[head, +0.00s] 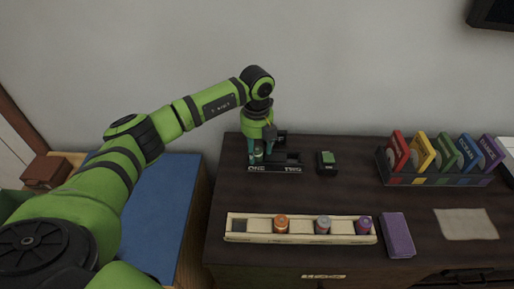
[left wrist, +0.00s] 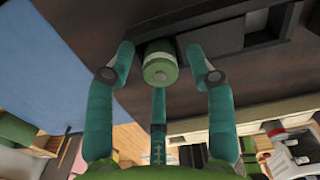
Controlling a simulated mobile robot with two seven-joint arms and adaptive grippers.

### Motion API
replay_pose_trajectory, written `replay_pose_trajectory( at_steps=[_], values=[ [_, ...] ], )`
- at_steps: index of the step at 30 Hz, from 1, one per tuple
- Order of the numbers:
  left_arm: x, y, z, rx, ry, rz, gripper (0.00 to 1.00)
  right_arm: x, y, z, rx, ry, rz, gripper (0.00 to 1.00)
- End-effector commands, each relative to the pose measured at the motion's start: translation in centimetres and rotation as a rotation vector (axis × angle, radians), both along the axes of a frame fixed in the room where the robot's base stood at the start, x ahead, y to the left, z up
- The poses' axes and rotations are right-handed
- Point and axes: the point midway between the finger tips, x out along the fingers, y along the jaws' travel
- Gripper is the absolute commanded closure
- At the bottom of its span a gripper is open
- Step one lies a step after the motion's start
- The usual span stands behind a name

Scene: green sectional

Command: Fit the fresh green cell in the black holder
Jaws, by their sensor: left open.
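The black holder (head: 290,168), marked ONE and what looks like TWO, stands near the back left of the dark table; part of it shows in the left wrist view (left wrist: 235,28). My left gripper (head: 262,155) is over its ONE end, pointing down. In the left wrist view, the green cell (left wrist: 160,64) is between my left gripper's open fingers (left wrist: 161,55), with gaps on both sides. The cell looks upright at the ONE end; I cannot tell how deep it sits. My right gripper is not in view.
A pale wooden tray (head: 300,239) in front holds orange, grey and purple cells; its left slot is empty. A black box with a green top (head: 327,162) stands right of the holder. A rack of coloured cards (head: 436,180), a purple box (head: 397,236) and paper (head: 466,224) are right.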

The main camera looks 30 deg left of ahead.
Motion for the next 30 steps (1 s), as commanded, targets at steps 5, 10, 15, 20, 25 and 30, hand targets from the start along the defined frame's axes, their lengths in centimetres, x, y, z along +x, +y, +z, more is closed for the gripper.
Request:
replay_pose_trajectory(
  at_steps=[5,10,15,20,25,30],
  values=[
    [0.1,0.1,2.9,0.0,-0.007,0.0,0.45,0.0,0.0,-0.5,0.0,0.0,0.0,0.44],
    [0.1,0.1,6.7,0.0,-0.007,0.001,0.45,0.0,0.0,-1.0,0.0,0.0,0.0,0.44],
    [0.0,0.0,9.9,-0.001,-0.006,0.0,0.45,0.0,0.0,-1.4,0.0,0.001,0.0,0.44],
    [0.0,0.0,11.5,0.0,-0.004,0.0,0.45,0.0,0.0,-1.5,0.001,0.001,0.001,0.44],
    [0.0,0.1,11.9,0.0,-0.001,0.0,0.45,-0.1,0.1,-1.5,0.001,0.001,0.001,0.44],
    [0.0,0.0,11.9,0.0,-0.001,0.0,0.45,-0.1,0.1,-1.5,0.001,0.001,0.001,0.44]
  ],
)
